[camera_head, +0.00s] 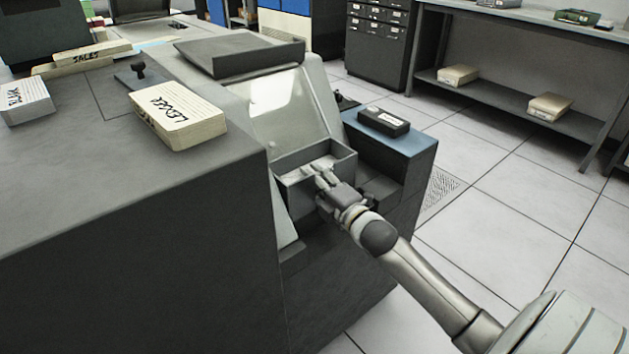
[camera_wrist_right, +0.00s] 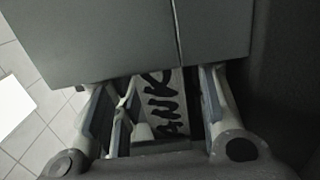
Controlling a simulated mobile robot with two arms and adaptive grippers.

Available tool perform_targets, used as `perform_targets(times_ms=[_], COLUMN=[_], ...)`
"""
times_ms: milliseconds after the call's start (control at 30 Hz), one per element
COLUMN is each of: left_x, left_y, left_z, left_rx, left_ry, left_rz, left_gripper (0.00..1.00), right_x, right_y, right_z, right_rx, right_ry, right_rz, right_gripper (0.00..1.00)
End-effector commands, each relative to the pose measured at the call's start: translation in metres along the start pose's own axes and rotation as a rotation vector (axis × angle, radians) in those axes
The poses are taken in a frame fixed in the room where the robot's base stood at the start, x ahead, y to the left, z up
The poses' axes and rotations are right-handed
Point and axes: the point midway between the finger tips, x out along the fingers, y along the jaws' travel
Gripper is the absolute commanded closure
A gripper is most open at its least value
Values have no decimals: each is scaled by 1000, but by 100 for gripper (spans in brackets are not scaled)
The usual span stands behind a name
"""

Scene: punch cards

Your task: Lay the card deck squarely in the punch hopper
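The hopper (camera_head: 291,190) is an open grey box on the front of the dark machine. My right gripper (camera_head: 323,172) reaches down into it from the right front. In the right wrist view, a pale card deck with black letters reading "ANK" (camera_wrist_right: 163,108) lies between the two fingers of my right gripper (camera_wrist_right: 160,105). The fingers are spread, with a dark gap visible on the deck's right side. A grey panel hides the deck's far end. In the head view the gripper mostly hides what lies in the hopper. My left gripper is not in view.
A "LEDGER" deck (camera_head: 180,117) and a "BLANK" deck (camera_head: 27,101) lie on the dark desktop (camera_head: 90,190). A dark tray (camera_head: 240,55) sits above the hopper. A black box (camera_head: 384,121) lies on the blue-topped ledge right of the hopper. Open floor lies right.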

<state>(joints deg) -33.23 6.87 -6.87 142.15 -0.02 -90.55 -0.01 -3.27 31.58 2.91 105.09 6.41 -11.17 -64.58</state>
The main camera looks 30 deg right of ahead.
Motion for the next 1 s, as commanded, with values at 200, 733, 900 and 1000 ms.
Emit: perform_targets(times_ms=[200,733,900,1000], left_x=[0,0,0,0], left_y=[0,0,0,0], left_z=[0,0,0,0], left_rx=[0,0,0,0], left_ry=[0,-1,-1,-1], left_rz=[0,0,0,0], left_gripper=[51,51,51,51], right_x=[0,-44,-72,-88], right_y=[0,-4,-3,-2], right_z=[0,0,0,0], right_rx=[0,1,1,0], right_ry=[0,1,0,1], right_rz=[-1,-7,-6,-5], right_gripper=[50,50,50,50])
